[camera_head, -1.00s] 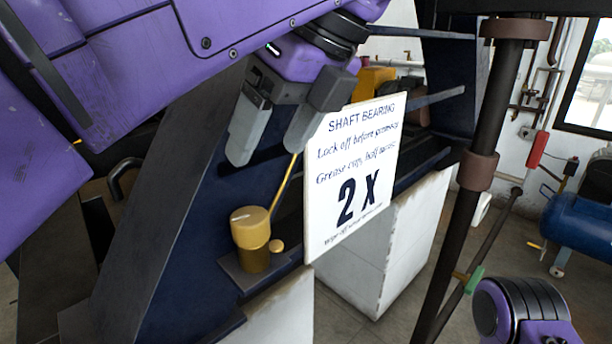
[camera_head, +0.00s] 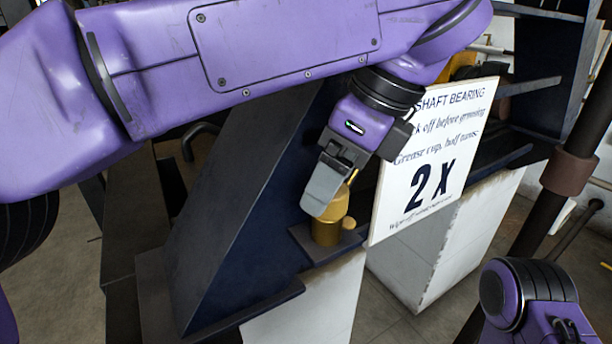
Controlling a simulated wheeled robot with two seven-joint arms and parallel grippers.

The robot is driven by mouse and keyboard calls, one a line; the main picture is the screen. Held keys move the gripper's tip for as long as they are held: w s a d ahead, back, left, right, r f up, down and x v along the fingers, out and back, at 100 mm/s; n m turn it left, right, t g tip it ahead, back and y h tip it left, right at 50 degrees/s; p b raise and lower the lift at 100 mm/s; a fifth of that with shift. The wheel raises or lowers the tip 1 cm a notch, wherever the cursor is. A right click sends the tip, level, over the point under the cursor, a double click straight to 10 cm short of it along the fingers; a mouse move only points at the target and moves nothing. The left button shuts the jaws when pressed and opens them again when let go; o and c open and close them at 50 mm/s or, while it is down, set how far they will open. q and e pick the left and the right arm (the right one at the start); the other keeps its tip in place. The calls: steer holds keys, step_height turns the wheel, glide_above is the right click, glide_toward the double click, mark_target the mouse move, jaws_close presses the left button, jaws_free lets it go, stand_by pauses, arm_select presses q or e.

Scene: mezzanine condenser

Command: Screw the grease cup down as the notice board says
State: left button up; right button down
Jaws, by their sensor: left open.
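The brass grease cup (camera_head: 327,233) stands upright on a small dark plate at the end of the dark blue bearing frame. My left gripper (camera_head: 336,200) is open and points down at the cup. One grey finger covers the upper left of the cup's cap; the other finger is mostly hidden, so I cannot tell whether either touches. The white notice board (camera_head: 425,180) stands right behind the cup. It reads "SHAFT BEARING", a lock-off line before greasing, "Grease cup, half turns:" and a large "2 X". My right gripper is out of view.
A small brass knob (camera_head: 349,223) sits beside the cup, with a thin brass pipe behind. The sloping dark blue frame (camera_head: 240,200) rises on the left. White plinths (camera_head: 440,250) and a dark vertical pipe (camera_head: 568,172) stand right. My right arm shows at lower right.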

arm_select(q)
steer(key=shift+w+f, duration=0.1)
steer(key=shift+f, duration=0.65)
steer(key=shift+d, duration=0.25)
steer(key=shift+a, duration=0.15)
steer(key=c, duration=1)
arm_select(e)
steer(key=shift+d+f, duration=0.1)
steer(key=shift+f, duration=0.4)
arm_select(q)
steer(key=shift+m+b, duration=0.5)
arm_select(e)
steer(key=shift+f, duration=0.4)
